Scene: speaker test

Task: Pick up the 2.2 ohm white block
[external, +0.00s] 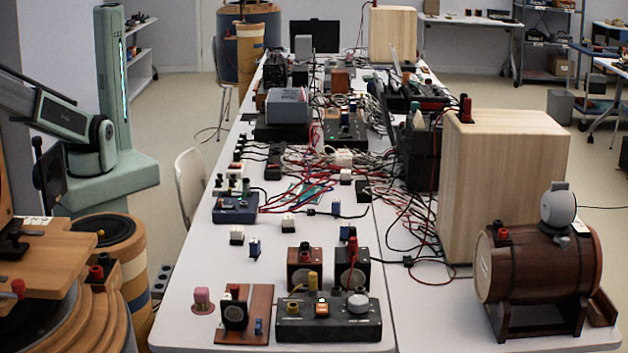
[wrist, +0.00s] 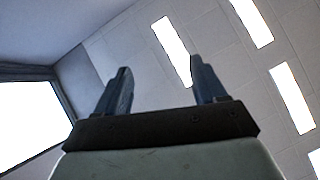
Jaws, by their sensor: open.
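The gripper itself is not visible in the external view; only arm links show at the left.
The white table (external: 190,312) is crowded. A blue box (external: 235,208), tangled cables, a large wooden box (external: 500,190) and a barrel (external: 540,265) are beyond or beside. A chair (external: 193,190) stands left.

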